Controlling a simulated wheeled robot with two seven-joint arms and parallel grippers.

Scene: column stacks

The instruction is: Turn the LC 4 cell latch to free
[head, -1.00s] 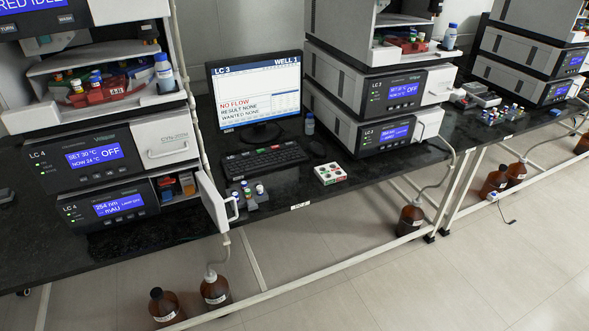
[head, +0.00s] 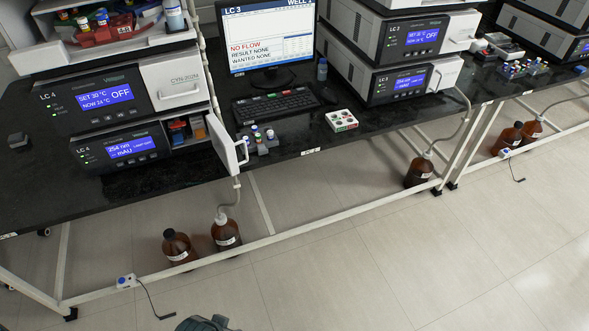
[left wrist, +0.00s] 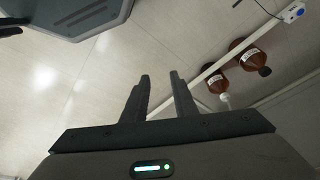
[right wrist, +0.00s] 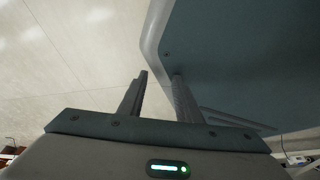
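The LC 4 stack stands at the left of the bench in the head view. Its lower module (head: 122,147) reads 254 nm and mAU. The module's door (head: 228,146) hangs open to the right, showing red, blue and orange parts (head: 188,128) inside. The cell latch cannot be told apart at this size. My left gripper (left wrist: 160,88) shows in the left wrist view, fingers apart and empty, above the floor. My right gripper (right wrist: 158,85) shows in the right wrist view, fingers apart and empty. Neither gripper shows in the head view.
The LC 4 upper module (head: 107,95) reads OFF. A vial rack (head: 262,141), keyboard (head: 275,104) and monitor (head: 266,37) stand right of the open door. Brown bottles (head: 178,246) stand on the floor under the bench. The floor in front is mostly clear.

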